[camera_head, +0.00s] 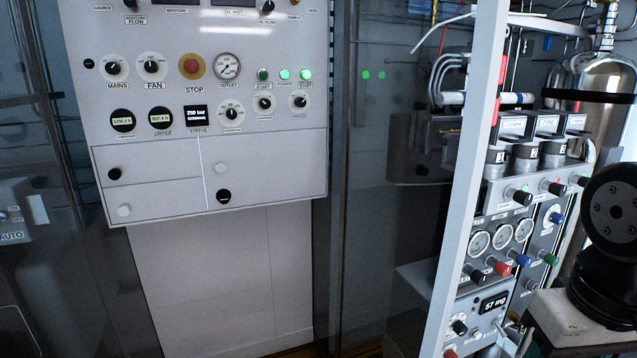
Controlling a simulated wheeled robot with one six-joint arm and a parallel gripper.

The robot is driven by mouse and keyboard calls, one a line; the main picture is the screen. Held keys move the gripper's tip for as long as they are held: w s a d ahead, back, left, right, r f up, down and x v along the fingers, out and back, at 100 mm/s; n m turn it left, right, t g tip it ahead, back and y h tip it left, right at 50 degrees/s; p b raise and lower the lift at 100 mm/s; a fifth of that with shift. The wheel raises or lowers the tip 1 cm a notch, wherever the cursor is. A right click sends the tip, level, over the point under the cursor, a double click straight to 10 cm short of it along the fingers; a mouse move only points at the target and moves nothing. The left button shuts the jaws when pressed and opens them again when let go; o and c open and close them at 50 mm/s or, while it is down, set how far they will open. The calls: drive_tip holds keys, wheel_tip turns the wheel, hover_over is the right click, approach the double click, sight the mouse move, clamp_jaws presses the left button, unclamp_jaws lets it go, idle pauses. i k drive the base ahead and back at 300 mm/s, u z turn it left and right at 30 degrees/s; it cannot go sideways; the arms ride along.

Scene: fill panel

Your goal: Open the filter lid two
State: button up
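Three grey round filter housings stand in a row on the rack panel at the right of the head view. They carry the numbers 1, 2 and 3. The middle one, filter two (525,157), sits between filter one (496,162) and filter three (553,153). White labelled blocks stand just above and behind them. The parts are small, and I cannot tell whether lid two is open or shut. My gripper is not in view. Only black parts of my own arm show at the right edge, to the right of the filters.
A white upright post (476,180) stands just left of the filters. Gauges (501,236) and coloured knobs sit below them, and a steel cylinder (601,95) stands behind. A white control panel (205,110) fills the left.

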sight(540, 126)
drive_tip(key=z, duration=0.3)
drive_tip(key=k, duration=0.45)
drive_tip(key=z, duration=0.85)
drive_tip(key=i, duration=0.8)
drive_tip(key=u, duration=0.6)
